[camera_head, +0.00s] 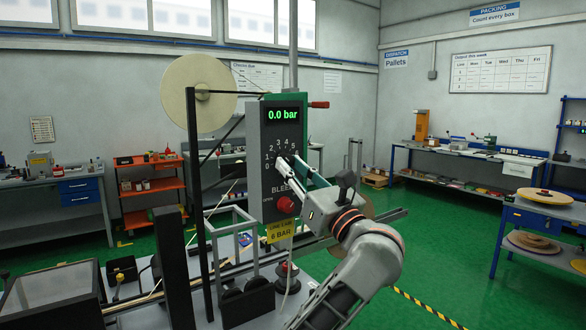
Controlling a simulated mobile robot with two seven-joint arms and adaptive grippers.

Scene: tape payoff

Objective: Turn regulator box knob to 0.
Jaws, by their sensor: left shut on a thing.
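The grey regulator box (256,185) stands upright on a post in the middle of the head view. Its green display (283,114) reads 0.0 bar. A number scale starting at 0 curves around the knob position on its face. My left gripper (284,163) reaches in from the lower right and is shut on the knob. The fingers hide most of the knob, so where its pointer stands cannot be made out. Below, the box has a red bleed button (287,205) and a yellow sign (280,231) reading 0 BAR. My right gripper is out of view.
A large cream tape reel (199,93) hangs left of the box, beside a dark upright post (192,140). A red-handled lever (319,105) sticks out right of the box. A metal frame (234,228) stands below. Green floor lies open to the right.

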